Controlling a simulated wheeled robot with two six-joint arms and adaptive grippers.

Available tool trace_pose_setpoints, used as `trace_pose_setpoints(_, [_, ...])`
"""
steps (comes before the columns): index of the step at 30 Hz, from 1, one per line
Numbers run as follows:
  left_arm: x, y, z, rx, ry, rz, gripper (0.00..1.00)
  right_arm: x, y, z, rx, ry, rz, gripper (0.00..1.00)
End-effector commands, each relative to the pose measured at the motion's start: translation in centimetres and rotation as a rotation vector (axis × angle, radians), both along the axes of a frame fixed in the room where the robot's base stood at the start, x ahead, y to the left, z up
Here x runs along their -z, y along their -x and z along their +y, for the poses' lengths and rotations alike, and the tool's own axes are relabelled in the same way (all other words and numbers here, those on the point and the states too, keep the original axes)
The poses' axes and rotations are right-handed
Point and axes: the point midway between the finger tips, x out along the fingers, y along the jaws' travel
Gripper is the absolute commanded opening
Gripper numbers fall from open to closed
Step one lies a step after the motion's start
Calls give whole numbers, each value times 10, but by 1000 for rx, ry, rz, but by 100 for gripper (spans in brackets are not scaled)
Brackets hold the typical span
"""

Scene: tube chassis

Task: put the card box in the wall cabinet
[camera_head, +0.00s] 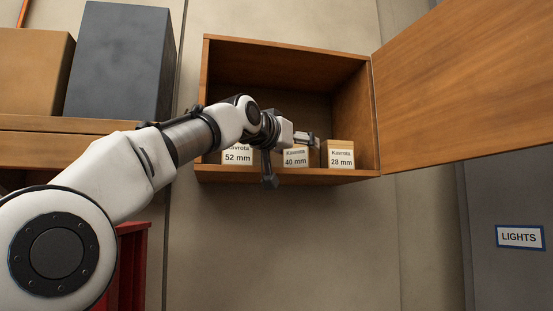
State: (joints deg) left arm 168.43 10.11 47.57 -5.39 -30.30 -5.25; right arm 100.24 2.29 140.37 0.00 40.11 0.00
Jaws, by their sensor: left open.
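The wooden wall cabinet (290,177) hangs on the wall with its door (465,80) swung open to the right. Three small card boxes stand side by side on its floor: a box labelled 52 mm (237,158) at left, a box labelled 40 mm (296,160) in the middle, and a box labelled 28 mm (341,155) at right. My left gripper (291,160) is open at the cabinet's front, its fingers spread before the middle box. The arm and gripper partly cover the left and middle boxes. Contact with the middle box cannot be told. My right gripper is out of view.
A brown box (32,70) and a dark grey box (118,62) stand on a wooden shelf (50,150) at left. A red piece (133,265) stands below it. A grey panel with a LIGHTS sign (520,237) is at lower right. The wall below the cabinet is clear.

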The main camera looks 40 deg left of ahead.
Motion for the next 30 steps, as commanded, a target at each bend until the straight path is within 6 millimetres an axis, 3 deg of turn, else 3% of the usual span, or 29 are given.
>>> trace_pose_setpoints(1, [12, 11, -1, -1, -1, -6, 79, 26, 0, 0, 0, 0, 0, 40])
trace_pose_setpoints(9, [9, 73, -6, 0, 0, -5, 79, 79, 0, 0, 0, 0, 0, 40])
trace_pose_setpoints(15, [1, 94, -8, 0, 0, -1, 79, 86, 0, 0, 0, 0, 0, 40])
trace_pose_setpoints(30, [0, 94, -8, 0, 0, 0, 79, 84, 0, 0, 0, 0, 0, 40])
